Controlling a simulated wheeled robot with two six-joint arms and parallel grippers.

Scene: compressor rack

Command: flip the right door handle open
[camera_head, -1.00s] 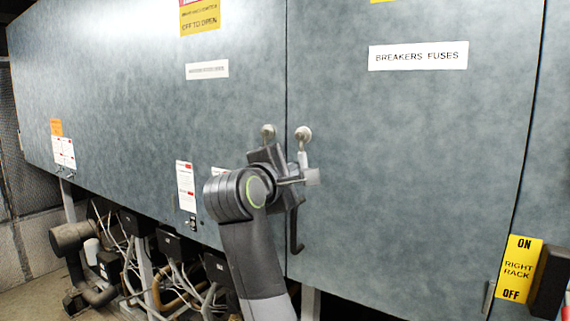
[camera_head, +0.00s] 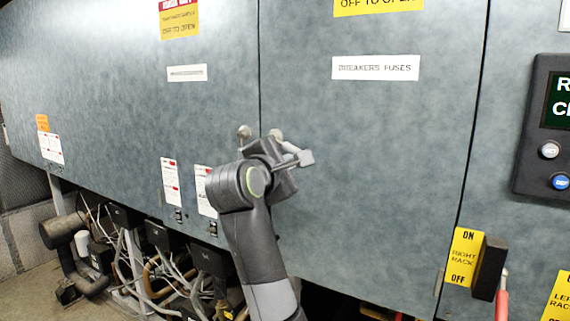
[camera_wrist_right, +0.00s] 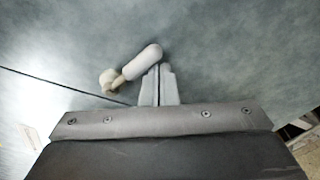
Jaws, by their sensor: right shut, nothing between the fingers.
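The right door handle (camera_head: 276,135) is a pale knob with a short rounded grip on the grey-blue door, just right of the vertical seam. In the head view my right gripper (camera_head: 305,159) partly covers it, and the grip slants down to the right. In the right wrist view the handle's grip (camera_wrist_right: 142,63) lies beside the tips of my right gripper (camera_wrist_right: 160,72). The fingers are together with nothing between them; whether they touch the grip I cannot tell. The left door handle (camera_head: 244,132) is left of the seam. My left gripper is not in view.
The door panel (camera_head: 370,190) right of the handle is flat and clear, with a "BREAKERS FUSES" label (camera_head: 375,68). A black switch box (camera_head: 489,268) and a dark control panel (camera_head: 548,125) stand at the right. Pipes and cables (camera_head: 150,270) run below the doors at the left.

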